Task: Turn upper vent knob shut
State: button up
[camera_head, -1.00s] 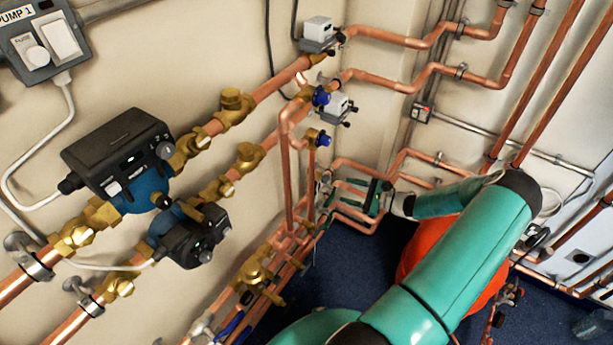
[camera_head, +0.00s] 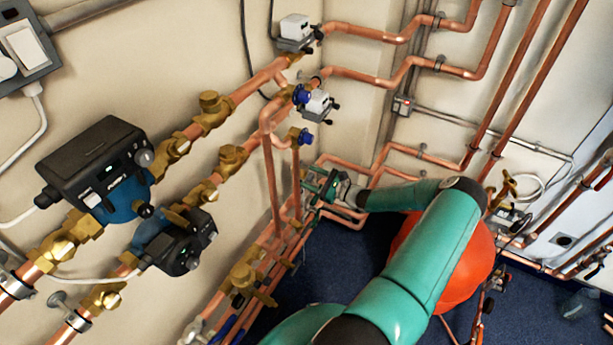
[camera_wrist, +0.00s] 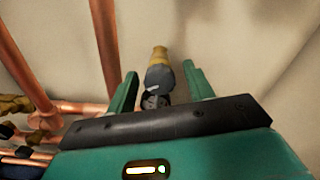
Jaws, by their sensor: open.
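In the wrist view, a round dark grey knob (camera_wrist: 158,78) with a brass-coloured part behind it lies between my fingertips. My gripper (camera_wrist: 161,72) is open around it, with a finger on each side and no clear contact. A smaller dark round part (camera_wrist: 153,101) sits below the knob, close to my palm. In the head view, my gripper (camera_head: 318,186) is by the vertical copper pipes, below two blue-capped fittings, an upper one (camera_head: 301,95) and a lower one (camera_head: 305,136). I cannot tell which part there is the knob between my fingers.
Copper pipes (camera_wrist: 104,45) stand close to my left finger in the wrist view. A beige wall lies behind. In the head view, two pumps (camera_head: 100,170) (camera_head: 175,240) are at left and a red-orange rounded object (camera_head: 450,270) is at right. Blue floor (camera_head: 345,265) shows below.

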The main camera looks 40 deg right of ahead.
jog(key=shift+x, duration=1.15)
jog(key=shift+c, duration=0.4)
jog(key=c, duration=0.9)
